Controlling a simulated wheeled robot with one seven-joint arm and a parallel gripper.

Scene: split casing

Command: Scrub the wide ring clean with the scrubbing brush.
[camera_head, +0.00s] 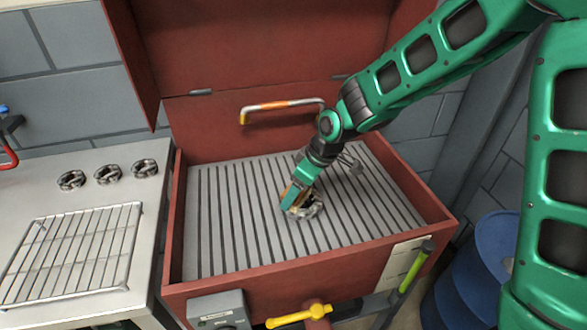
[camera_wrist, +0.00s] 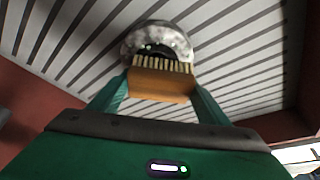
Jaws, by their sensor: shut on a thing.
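The ring (camera_head: 311,210) lies on the slatted grey floor of the red open-lidded box, a little right of its middle. In the wrist view the ring (camera_wrist: 158,36) is silvery with mottled patches, and its near side is hidden behind the brush. My gripper (camera_head: 292,196) is shut on the scrubbing brush (camera_wrist: 160,84), a wooden block with pale bristles pointing at the ring. The brush is right at the ring's near edge; I cannot tell if the bristles press on it. In the wrist view my gripper (camera_wrist: 157,95) has a green finger on each side of the brush.
A blue barrel (camera_head: 490,255) stands right.

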